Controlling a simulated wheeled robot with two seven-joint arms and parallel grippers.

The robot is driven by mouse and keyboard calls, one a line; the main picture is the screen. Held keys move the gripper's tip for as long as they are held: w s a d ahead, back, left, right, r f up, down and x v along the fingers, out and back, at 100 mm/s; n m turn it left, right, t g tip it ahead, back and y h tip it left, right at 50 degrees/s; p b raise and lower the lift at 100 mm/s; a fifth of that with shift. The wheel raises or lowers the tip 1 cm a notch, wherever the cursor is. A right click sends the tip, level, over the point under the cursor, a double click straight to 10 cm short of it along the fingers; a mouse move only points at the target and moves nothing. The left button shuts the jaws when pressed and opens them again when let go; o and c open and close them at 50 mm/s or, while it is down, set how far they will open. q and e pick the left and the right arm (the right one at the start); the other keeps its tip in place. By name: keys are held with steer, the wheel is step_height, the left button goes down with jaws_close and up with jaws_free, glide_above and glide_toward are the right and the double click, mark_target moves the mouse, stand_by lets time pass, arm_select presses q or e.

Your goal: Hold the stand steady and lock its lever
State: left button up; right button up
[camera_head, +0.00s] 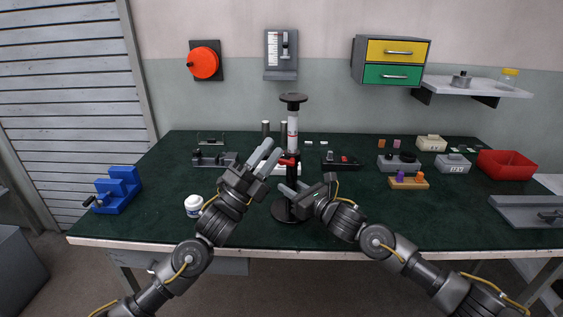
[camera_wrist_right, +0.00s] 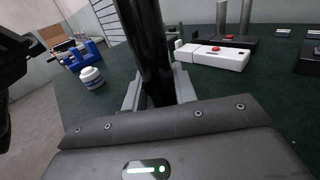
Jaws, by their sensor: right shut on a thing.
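The stand has a round black base (camera_head: 290,211), a dark column, a white upper tube (camera_head: 292,130) with red marks and a black top plate (camera_head: 293,98). It stands upright near the table's front edge. Its red lever (camera_head: 288,161) sits at the collar below the white tube. My right gripper (camera_head: 300,193) is shut on the lower column. In the right wrist view the black column (camera_wrist_right: 147,45) passes between its fingers. My left gripper (camera_head: 267,156) is open, its two fingers apart, just left of the lever. I cannot tell whether it touches the stand.
A white jar (camera_head: 194,206) and a blue fixture (camera_head: 119,190) are on the left. A white box with a red button (camera_wrist_right: 212,56) lies behind the stand. Small devices and a red bin (camera_head: 506,164) fill the right. The green table is clear between the jar and the blue fixture.

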arm_select(q)
steer(key=w+d+m+g+h, duration=0.1)
steer(key=w+m+g+h, duration=0.15)
steer(key=m+g, duration=0.6)
steer(key=g+y, duration=0.6)
steer(key=g, duration=0.3)
glide_toward(289, 163)
steer(key=shift+n, duration=0.35)
steer(key=x, duration=0.8)
steer(key=shift+w+d+f, duration=0.2)
steer(key=shift+w+d, duration=0.05)
steer(key=shift+d, duration=0.1)
